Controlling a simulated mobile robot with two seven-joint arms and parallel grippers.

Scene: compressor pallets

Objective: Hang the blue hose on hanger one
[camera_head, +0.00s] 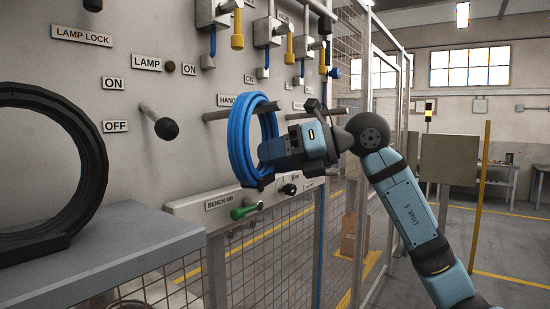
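The blue hose (238,143) is a coil standing upright in front of the grey panel, in the middle of the head view. A dark piece sits at its lower edge. A horizontal peg (215,115) shows at the coil's left side, below a partly covered label (227,99) beginning "HANG". I cannot tell whether the peg runs through the coil or behind it. My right gripper (268,150) comes in from the right and overlaps the coil's right side. Its fingertips are hidden, so its grip on the hose is unclear. My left gripper is not in view.
A black ring (98,165) stands on a grey shelf (130,240) at the left. A black-knobbed lever (167,128) sticks out from the panel. A green-handled valve (244,211) is below the coil. Valves and short hoses hang above. Wire mesh fencing lies behind my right arm.

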